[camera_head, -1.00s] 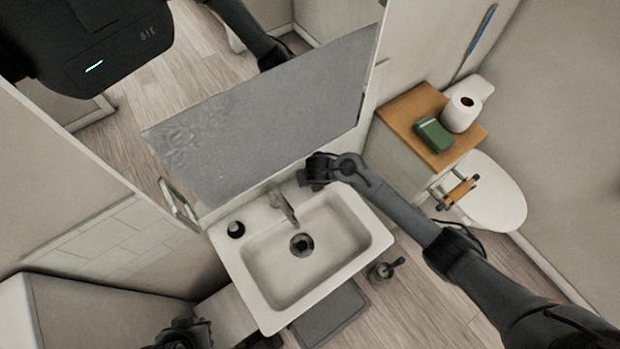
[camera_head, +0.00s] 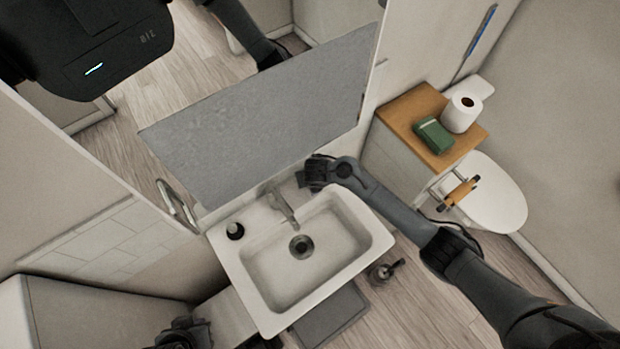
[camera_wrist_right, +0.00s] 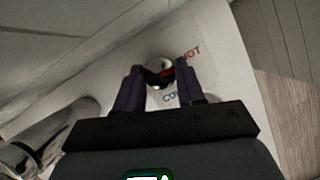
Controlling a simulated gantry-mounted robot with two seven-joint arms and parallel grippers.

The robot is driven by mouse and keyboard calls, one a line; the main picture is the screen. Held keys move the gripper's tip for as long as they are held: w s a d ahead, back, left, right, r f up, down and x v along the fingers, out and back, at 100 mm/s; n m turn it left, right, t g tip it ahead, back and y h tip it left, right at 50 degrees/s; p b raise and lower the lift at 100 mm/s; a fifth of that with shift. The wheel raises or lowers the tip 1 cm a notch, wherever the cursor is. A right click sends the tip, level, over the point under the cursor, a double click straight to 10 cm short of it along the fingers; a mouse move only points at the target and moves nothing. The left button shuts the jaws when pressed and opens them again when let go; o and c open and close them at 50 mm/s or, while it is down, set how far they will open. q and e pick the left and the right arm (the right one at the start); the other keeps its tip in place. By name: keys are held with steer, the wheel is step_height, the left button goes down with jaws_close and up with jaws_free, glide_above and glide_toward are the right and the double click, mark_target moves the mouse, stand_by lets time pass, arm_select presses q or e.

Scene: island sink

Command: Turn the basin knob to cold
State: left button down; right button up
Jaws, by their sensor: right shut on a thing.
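The basin (camera_head: 340,265) is a white sink with a metal faucet (camera_head: 284,205) at its back edge. My right gripper (camera_head: 306,180) is at the back right corner of the basin, beside the faucet. In the right wrist view the knob (camera_wrist_right: 159,70) is a small round metal piece between the two fingers of my right gripper (camera_wrist_right: 160,84), which is shut on it. A red HOT label (camera_wrist_right: 190,52) and a blue COLD label (camera_wrist_right: 172,98), partly hidden, are on the surface beside the knob. Dark parts of my left arm show at the bottom left; its fingers are unclear.
A dark round item (camera_head: 235,230) is on the basin's left rim. A wooden-topped cabinet (camera_head: 408,108) with a green box (camera_head: 433,134) and a paper roll (camera_head: 461,112) stands at the right, near the toilet (camera_head: 500,195).

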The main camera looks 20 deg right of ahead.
steer(key=shift+m, duration=0.3)
steer(key=shift+a+r+m+h+p, duration=0.15)
steer(key=shift+m+h+p, duration=0.55)
steer(key=shift+m, duration=0.5)
steer(key=m+g+h+p, duration=0.1)
steer(key=m, duration=0.3)
steer(key=shift+w+a+m+p, duration=0.1)
steer(key=shift+m+p, duration=0.2)
steer(key=m+g+h, duration=0.1)
steer(key=m, duration=0.1)
steer(key=shift+m, duration=0.3)
steer(key=shift+w+m+g, duration=0.1)
steer(key=shift+m+g, duration=0.5)
steer(key=shift+m, duration=1)
steer(key=o, duration=1)
steer(key=shift+o, duration=0.2)
